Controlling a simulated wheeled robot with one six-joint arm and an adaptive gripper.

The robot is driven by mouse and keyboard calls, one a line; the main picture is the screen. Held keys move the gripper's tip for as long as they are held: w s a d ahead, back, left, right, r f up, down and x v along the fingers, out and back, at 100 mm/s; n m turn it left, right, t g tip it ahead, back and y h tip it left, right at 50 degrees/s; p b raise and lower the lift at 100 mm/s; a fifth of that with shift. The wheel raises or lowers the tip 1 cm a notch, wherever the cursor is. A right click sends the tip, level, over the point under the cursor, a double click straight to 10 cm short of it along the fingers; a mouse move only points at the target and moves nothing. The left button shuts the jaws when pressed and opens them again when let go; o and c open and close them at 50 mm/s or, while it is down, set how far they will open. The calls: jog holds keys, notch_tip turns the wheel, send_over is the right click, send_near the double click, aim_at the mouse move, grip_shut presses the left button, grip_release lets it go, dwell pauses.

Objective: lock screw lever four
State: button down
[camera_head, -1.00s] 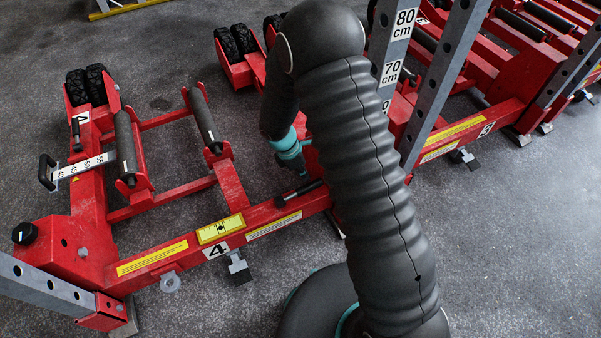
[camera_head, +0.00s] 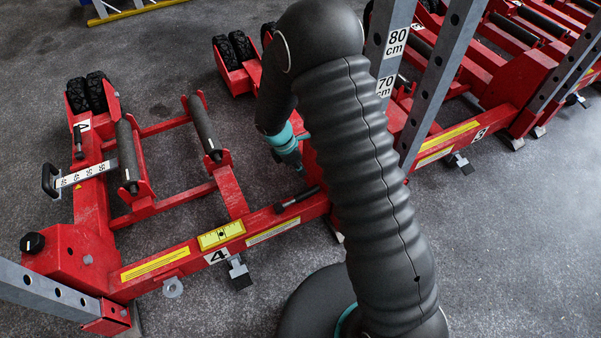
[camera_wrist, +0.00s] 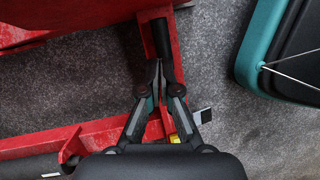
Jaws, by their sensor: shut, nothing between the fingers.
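The red trolley jack marked 4 (camera_head: 186,262) lies across the left and middle of the head view. A black lever (camera_head: 297,197) lies along its front beam near the right end; a black handle also shows on the red beam in the wrist view (camera_wrist: 162,38). A smaller black lever (camera_head: 78,141) stands by the far 4 label. I cannot tell which is the screw lever. My gripper (camera_wrist: 158,66) is shut and empty, its tips close to the near end of the black handle; contact is unclear. In the head view its fingers are hard to make out beside the lever.
Grey upright posts with height labels (camera_head: 396,42) stand right of my arm. Another red jack (camera_head: 470,133) extends to the upper right. A pedal (camera_head: 239,273) sticks out below the front beam. Grey floor (camera_head: 520,240) is clear at the lower right.

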jog(key=w+d+r, duration=0.3)
jog(key=d+r, duration=0.1)
jog(key=r, duration=0.2)
jog(key=shift+w+d+r, duration=0.2)
jog(key=shift+d+r, duration=0.15)
jog(key=s+d+r+m+t+y, duration=0.1)
jog(key=s+d+r+m+t, duration=0.1)
jog(key=s+r+m, duration=0.5)
jog(key=s+d+r+m+t+y, duration=0.1)
jog(key=s+d+r+m, duration=0.3)
jog(key=s+r+m, duration=0.3)
jog(key=s+d+r+m+t+y, duration=0.1)
jog(key=s+d+r+m+t, duration=0.1)
jog(key=s+r+m, duration=0.5)
jog(key=shift+s+d+r+t+y, duration=0.35)
jog(key=shift+s+d+r, duration=0.25)
jog(key=shift+s+r, duration=2.9)
jog(key=shift+w+r, duration=0.1)
jog(key=shift+w, duration=0.05)
